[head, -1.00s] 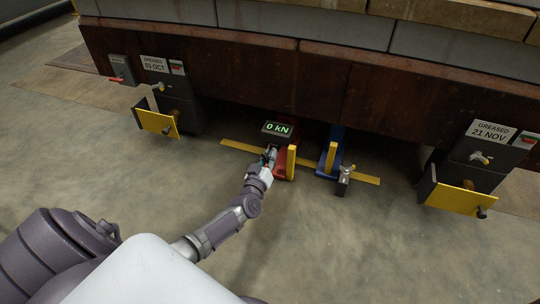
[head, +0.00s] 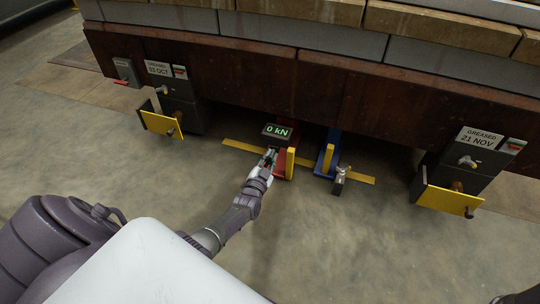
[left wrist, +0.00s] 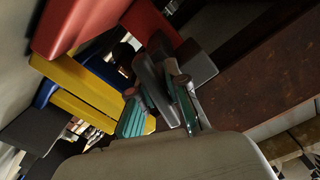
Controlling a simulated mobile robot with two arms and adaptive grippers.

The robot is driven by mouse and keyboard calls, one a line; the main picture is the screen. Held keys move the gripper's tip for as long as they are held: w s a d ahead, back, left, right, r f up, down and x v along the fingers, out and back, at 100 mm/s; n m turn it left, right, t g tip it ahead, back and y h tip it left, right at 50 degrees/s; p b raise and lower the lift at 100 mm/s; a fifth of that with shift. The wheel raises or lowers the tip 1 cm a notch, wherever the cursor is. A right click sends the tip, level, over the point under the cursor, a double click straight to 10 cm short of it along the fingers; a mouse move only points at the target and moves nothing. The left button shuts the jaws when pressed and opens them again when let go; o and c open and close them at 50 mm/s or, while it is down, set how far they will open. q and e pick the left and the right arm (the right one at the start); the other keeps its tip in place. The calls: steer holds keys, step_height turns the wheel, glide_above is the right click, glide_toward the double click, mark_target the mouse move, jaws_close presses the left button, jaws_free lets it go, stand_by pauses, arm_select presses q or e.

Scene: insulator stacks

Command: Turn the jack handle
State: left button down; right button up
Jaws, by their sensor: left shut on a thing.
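A red jack (head: 281,168) with a yellow upright bar stands under the rusty beam. A dark display on it (head: 277,132) reads 0 kN in green. My left gripper (head: 268,160) is at the jack's front left, below the display, and is shut on the jack handle. The handle is small and mostly hidden by the fingers in the head view. In the left wrist view, the teal-padded fingers (left wrist: 162,100) close around a dark grey part, with the red jack body (left wrist: 80,22) and a yellow bar beside them.
A blue jack (head: 326,160) with a yellow bar stands just right of the red one, with a small metal fitting (head: 339,180) in front. A yellow floor strip (head: 240,145) runs beneath. Greased supports with yellow plates (head: 445,198) stand at both sides. Front floor is clear.

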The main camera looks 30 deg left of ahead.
arm_select(q)
steer(key=m, duration=0.2)
steer(key=shift+m, duration=0.4)
steer(key=m, duration=0.3)
steer(key=shift+m+p, duration=0.3)
steer(key=shift+p, duration=0.05)
steer(key=m, duration=0.3)
steer(key=shift+d+m, duration=0.1)
steer(key=shift+m, duration=1.9)
steer(key=c, duration=1.2)
jaws_free()
